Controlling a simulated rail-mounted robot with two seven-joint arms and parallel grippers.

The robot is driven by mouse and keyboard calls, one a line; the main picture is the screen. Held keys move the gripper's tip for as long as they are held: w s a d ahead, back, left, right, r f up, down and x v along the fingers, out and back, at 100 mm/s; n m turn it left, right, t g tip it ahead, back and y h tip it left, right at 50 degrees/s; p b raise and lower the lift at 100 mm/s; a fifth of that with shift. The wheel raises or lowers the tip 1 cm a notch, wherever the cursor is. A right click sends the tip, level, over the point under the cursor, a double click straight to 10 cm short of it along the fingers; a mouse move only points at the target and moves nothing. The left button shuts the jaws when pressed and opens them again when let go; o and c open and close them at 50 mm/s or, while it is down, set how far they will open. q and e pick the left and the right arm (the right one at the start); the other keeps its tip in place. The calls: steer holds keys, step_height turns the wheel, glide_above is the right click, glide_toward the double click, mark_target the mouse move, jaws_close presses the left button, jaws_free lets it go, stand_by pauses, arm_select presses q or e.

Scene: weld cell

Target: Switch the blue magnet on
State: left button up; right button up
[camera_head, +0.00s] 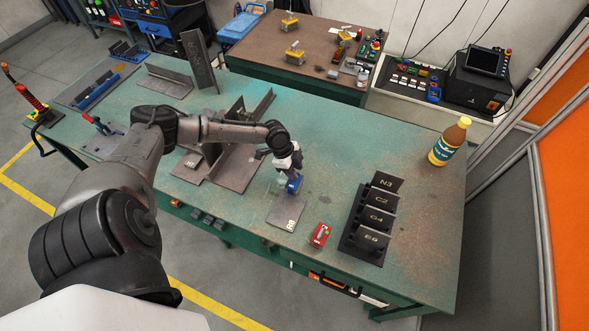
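The blue magnet (294,185) stands at the far end of a flat grey plate marked with a white label (286,211), on the green table. My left gripper (291,174) points down from above, right at the magnet, and partly covers it. The fingers are too small and overlapped to tell whether they are open or shut, or whether they touch it. The magnet's switch cannot be made out. My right gripper is not in view.
A red box (320,235) lies right of the plate. A black rack (371,222) of labelled plates stands further right. A yellow-capped bottle (450,142) is at the table's right edge. Welded steel pieces (240,150) lie behind and left of my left gripper.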

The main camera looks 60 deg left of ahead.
arm_select(q)
jaws_close()
stand_by(0.3)
steer(key=shift+r+n+p, duration=0.2)
steer(key=shift+n+p, duration=0.2)
steer(key=shift+p, duration=0.35)
steer(key=n+y+p, duration=0.1)
steer(key=n+p, duration=0.3)
steer(key=p, duration=0.1)
steer(key=n+t+y+p, duration=0.1)
steer(key=n+y+p, duration=0.1)
steer(key=n+p, duration=0.2)
steer(key=n+y+p, duration=0.1)
steer(key=n+p, duration=0.3)
steer(key=p, duration=0.4)
steer(key=shift+s+d+t+y, duration=0.1)
steer(key=shift+d+t+y, duration=0.15)
steer(key=shift+t+y, duration=0.05)
steer(key=n+p, duration=0.2)
steer(key=shift+n+y, duration=0.3)
steer(key=shift+y, duration=0.1)
steer(key=shift+f+n+g+y+p, duration=0.2)
steer(key=shift+n+g+y+p, duration=0.2)
steer(key=shift+n+p, duration=0.7)
steer(key=shift+n, duration=0.3)
